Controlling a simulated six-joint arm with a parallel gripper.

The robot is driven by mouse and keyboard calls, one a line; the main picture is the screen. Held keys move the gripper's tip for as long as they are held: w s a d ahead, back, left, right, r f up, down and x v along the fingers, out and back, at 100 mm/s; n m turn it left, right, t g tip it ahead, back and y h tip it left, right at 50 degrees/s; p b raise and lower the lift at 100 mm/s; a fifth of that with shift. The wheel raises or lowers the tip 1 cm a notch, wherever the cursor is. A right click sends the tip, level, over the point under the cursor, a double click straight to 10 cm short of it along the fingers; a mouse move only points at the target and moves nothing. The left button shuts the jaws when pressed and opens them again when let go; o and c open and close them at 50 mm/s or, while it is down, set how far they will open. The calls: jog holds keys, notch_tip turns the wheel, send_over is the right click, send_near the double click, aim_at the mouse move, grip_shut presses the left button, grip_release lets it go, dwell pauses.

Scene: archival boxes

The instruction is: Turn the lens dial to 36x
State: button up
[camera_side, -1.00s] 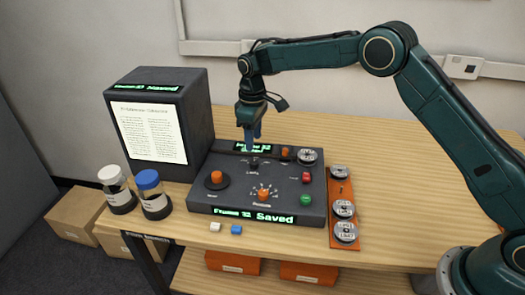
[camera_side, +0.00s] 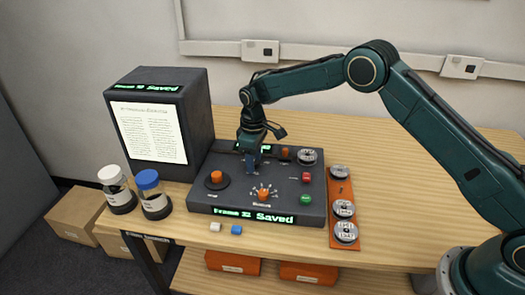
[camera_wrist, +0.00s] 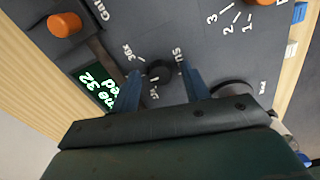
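The lens dial is a small black knob (camera_wrist: 160,72) on the dark console (camera_wrist: 185,22), with a 36x label (camera_wrist: 133,48) to its upper left in the wrist view. Where its pointer sits is too small to tell. My gripper (camera_wrist: 160,75) is open, with its two blue fingers on either side of the dial. Gaps seem to show between the fingers and the dial. In the side view my gripper (camera_side: 253,168) points down at the console and hides the dial.
An orange knob (camera_side: 216,177), an orange selector (camera_side: 264,194), and red (camera_side: 306,177) and green (camera_side: 306,199) buttons surround the dial. An orange lever (camera_side: 285,153) and a reel (camera_side: 307,156) stand behind. The monitor (camera_side: 190,118) stands left; the front display reads Frame 32 Saved (camera_side: 255,214).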

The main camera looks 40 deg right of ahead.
jog(key=c, duration=0.9)
jog(key=shift+m, duration=0.4)
jog(key=m, duration=1)
jog(key=shift+w, duration=0.1)
jog(key=o, duration=1)
